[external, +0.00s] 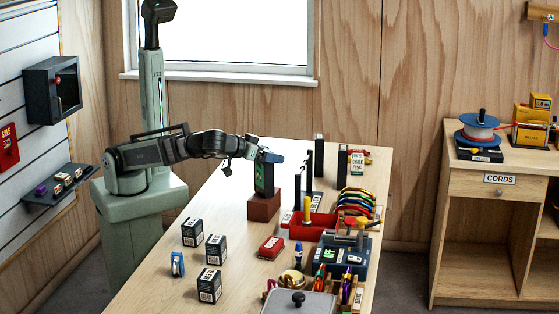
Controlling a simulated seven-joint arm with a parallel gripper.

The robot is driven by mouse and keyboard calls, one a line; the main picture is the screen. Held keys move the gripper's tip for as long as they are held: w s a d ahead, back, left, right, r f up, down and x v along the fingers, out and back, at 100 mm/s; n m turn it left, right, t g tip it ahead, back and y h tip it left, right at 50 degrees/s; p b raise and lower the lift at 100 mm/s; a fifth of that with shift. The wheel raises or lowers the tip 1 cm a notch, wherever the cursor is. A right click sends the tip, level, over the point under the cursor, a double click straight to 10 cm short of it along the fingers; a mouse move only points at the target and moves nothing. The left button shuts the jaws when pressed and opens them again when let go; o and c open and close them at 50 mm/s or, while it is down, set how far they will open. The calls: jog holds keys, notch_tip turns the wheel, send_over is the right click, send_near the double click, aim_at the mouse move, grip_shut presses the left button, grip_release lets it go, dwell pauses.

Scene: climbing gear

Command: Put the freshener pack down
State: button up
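A tall dark pack with a green face (264,180), which I take to be the freshener pack, is upright at the far left part of the table. Its lower end meets a brown block (263,207) in the picture; I cannot tell whether it rests on it or is just above or in front of it. My gripper (270,157) is at the top of the pack, with a blue part at its end. The fingers are too small and too overlapped with the pack to show whether they are closed on it.
Dark upright posts (309,165) stand right of the pack, with a red tray (313,228) and colourful rings (357,203) nearby. Dark labelled boxes (215,249) and a red tin (271,247) lie nearer. The table's left strip (225,205) is fairly clear.

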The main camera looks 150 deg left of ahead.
jog(key=shift+o, duration=1.3)
jog(key=v, duration=1.2)
jog(key=shift+d+r, duration=0.1)
jog(key=shift+d, duration=0.05)
